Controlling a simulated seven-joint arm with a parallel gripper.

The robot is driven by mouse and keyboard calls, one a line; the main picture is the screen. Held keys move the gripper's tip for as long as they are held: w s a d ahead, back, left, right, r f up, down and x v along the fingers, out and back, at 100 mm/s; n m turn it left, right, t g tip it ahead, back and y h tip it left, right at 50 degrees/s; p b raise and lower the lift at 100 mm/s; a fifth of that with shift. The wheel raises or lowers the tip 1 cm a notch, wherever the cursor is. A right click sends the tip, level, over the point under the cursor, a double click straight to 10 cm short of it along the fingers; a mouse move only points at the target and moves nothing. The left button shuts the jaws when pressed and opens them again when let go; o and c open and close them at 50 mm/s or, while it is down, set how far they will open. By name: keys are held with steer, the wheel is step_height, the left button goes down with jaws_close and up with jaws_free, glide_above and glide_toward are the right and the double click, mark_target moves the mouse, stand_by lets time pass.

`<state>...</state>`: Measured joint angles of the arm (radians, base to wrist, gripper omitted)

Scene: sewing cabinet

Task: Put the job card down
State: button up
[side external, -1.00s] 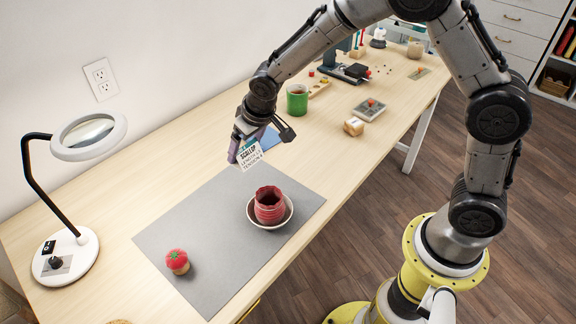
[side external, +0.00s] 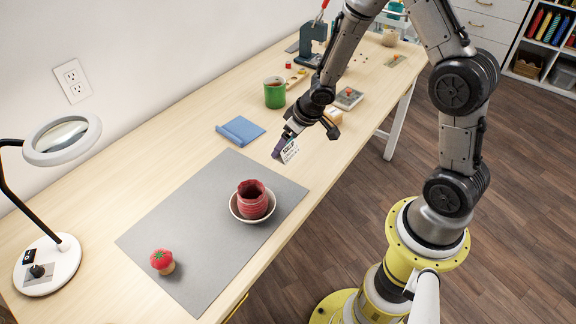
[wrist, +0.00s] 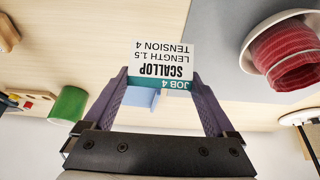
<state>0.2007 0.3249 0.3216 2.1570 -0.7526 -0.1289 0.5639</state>
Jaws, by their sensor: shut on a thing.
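The job card (side external: 290,151) is a small white card with a teal band. In the wrist view the job card (wrist: 160,62) reads upside down: "JOB 4, SCALLOP, LENGTH 1.5, TENSION 4". My gripper (side external: 284,146) is shut on it; in the wrist view the purple fingers of my gripper (wrist: 160,80) meet the card's two sides. The card is tilted and appears to be above the table, near the far-right edge of the grey mat. A blue ledged piece (side external: 240,130) lies on the table to its left, partly hidden behind the card in the wrist view.
The grey mat (side external: 200,200) holds a red ribbed pot (side external: 252,203) in a bowl (side external: 270,213) and a strawberry-topped pincushion (side external: 162,262). A green mug (side external: 275,93) and a stitch sample block (side external: 348,98) stand farther back. A magnifier lamp (side external: 62,140) stands at left. Bare wood surrounds the blue piece.

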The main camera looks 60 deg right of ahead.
mark_target(288, 154)
steer(key=shift+d+f, duration=0.3)
steer(key=shift+d, duration=0.1)
steer(key=shift+f, duration=2.25)
steer(key=shift+f, duration=0.1)
steer(key=o, duration=1)
steer(key=shift+c, duration=0.2)
